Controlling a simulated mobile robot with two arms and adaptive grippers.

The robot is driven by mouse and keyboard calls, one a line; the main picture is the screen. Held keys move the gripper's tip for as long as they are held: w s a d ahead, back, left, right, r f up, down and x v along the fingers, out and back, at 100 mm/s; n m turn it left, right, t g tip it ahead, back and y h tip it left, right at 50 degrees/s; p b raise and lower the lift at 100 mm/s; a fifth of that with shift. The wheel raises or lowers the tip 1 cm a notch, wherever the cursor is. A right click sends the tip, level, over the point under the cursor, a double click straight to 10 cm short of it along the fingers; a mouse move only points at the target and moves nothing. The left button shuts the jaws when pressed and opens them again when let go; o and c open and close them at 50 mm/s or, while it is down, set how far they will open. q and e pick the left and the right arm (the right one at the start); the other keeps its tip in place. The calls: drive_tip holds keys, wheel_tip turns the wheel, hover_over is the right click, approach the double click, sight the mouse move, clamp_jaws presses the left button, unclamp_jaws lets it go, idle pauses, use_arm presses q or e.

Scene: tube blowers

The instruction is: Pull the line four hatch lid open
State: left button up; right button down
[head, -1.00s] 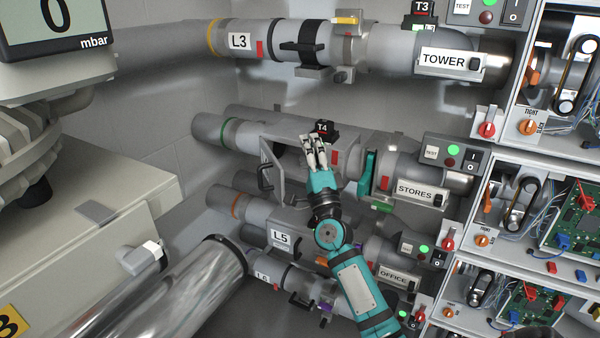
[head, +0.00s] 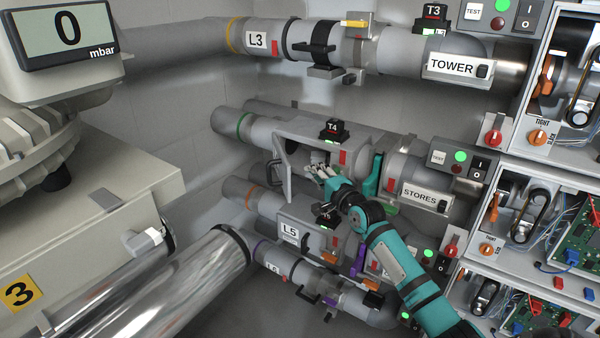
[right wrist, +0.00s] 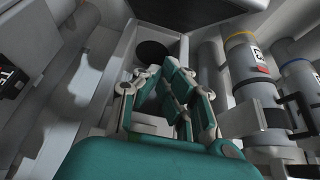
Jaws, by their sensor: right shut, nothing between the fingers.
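The line four pipe has a green ring (head: 240,125) and a black T4 box (head: 334,130) on top. Its hatch lid (head: 281,160) stands swung out at the left side of the housing, with a dark handle (head: 275,171) on its outer face. Behind it the hatch opening (head: 318,157) is uncovered. My right gripper (head: 318,172) is shut and empty at the opening, right of the lid and apart from its handle. In the right wrist view the shut fingers (right wrist: 165,80) point toward a dark round hole (right wrist: 152,52). My left gripper is out of view.
The L3 pipe (head: 220,38) runs above and the L5 pipe (head: 262,207) below. The STORES blower pipe (head: 400,168) and control boxes (head: 458,160) are to the right. A shiny metal pipe (head: 190,275) lies at lower left. Some room is free left of the lid.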

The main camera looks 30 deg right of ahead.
drive_tip(key=a, duration=0.1)
drive_tip(key=w+a+p, duration=0.1)
drive_tip(key=w+a, duration=0.1)
drive_tip(key=a, duration=0.1)
drive_tip(key=shift+p, duration=0.3)
drive_tip(key=shift+d, duration=0.1)
